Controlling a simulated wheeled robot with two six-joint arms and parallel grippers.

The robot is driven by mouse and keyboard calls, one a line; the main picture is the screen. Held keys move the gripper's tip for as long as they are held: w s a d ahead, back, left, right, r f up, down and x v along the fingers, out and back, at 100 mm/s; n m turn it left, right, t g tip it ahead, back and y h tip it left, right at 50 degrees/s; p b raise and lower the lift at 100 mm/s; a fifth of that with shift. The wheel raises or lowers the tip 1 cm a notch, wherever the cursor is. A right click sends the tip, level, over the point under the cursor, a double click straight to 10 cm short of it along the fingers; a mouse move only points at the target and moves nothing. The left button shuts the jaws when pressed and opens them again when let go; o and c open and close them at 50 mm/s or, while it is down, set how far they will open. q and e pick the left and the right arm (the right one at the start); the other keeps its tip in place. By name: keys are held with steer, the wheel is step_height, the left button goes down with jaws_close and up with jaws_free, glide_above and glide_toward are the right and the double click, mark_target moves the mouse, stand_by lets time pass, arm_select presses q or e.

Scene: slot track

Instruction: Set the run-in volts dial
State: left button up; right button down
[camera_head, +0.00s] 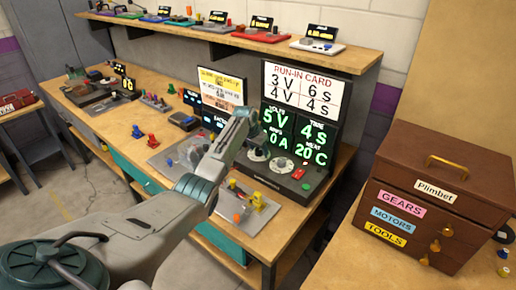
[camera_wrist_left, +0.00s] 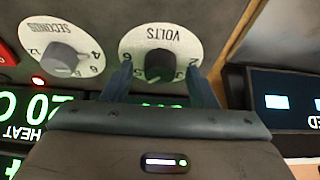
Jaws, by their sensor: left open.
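The volts dial (camera_wrist_left: 159,42) is a pale round plate with a dark knob (camera_wrist_left: 159,66), marked VOLTS, upside down in the left wrist view. My left gripper (camera_wrist_left: 162,76) is open, with one finger on each side of the knob; I cannot tell whether either finger touches it. In the head view the left gripper (camera_head: 254,146) is over the dial panel and partly hides the volts dial. The green display (camera_head: 293,134) on the panel reads 5 V, 4 S, 0 A and 20 C. The run-in card (camera_head: 305,90) above reads 3 V 6 S and 4 V 4 S.
The seconds dial (camera_wrist_left: 62,47) sits close beside the volts dial, with a lit red lamp (camera_wrist_left: 38,81) near it. A red switch (camera_head: 298,174) is on the panel's right. A wooden drawer box (camera_head: 440,190) stands at the right. A shelf (camera_head: 230,38) of small instruments runs behind.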

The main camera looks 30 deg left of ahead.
arm_select(q)
steer(key=c, duration=1)
steer(key=shift+o, duration=0.2)
